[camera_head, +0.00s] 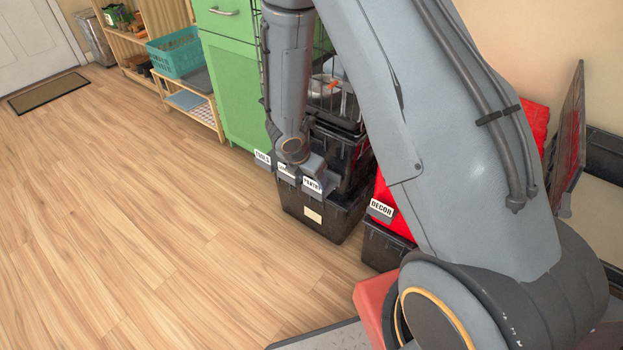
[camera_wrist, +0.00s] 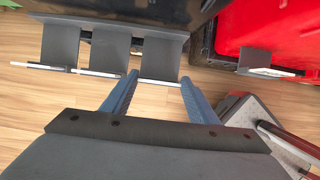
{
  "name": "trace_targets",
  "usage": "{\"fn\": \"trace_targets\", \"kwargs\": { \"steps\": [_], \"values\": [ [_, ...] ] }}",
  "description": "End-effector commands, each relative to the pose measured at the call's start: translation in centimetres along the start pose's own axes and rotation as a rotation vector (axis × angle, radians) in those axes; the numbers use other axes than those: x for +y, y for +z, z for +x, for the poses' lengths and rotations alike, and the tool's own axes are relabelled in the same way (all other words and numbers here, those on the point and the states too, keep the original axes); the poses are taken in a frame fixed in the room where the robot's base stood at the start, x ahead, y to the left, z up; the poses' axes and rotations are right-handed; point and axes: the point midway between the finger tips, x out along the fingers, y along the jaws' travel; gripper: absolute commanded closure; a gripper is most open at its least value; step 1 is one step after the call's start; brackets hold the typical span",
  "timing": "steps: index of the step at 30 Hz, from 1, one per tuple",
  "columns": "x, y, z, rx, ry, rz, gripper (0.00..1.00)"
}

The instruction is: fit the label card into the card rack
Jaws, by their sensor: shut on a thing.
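The label card (camera_wrist: 160,82) shows in the wrist view as a thin white edge between my fingertips. My gripper (camera_wrist: 158,78) is shut on it, one blue finger at each end. The card lies against the front lower edge of the rightmost grey holder of the card rack (camera_wrist: 158,58), on the black tote. I cannot tell whether it is fully seated. In the head view a white card reading "PARTY" (camera_head: 312,185) shows at that end of the row, just below my wrist. My fingers are mostly hidden there by my arm.
Two more holders with cards sit left of it, one reading "TOOLS" (camera_head: 262,157). A "DECOR" card (camera_head: 381,209) is on the red and black tote to the right. A green cabinet (camera_head: 236,95) stands behind. The wooden floor (camera_head: 140,220) at left is clear.

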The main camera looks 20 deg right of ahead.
Motion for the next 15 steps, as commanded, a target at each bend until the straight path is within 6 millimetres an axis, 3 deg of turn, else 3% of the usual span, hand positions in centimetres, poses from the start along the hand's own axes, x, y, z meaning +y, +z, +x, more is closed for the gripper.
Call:
{"fn": "trace_targets", "kwargs": {
  "steps": [8, 9, 12, 15],
  "values": [
    [0.03, -0.10, 0.31, 0.000, 0.000, 0.000, 0.67],
    [0.02, -0.08, 0.24, 0.000, 0.000, 0.000, 0.41],
    [0.01, -0.07, 0.20, 0.000, 0.000, 0.001, 0.28],
    [0.01, -0.07, 0.19, 0.000, 0.000, 0.001, 0.28]
  ]
}}
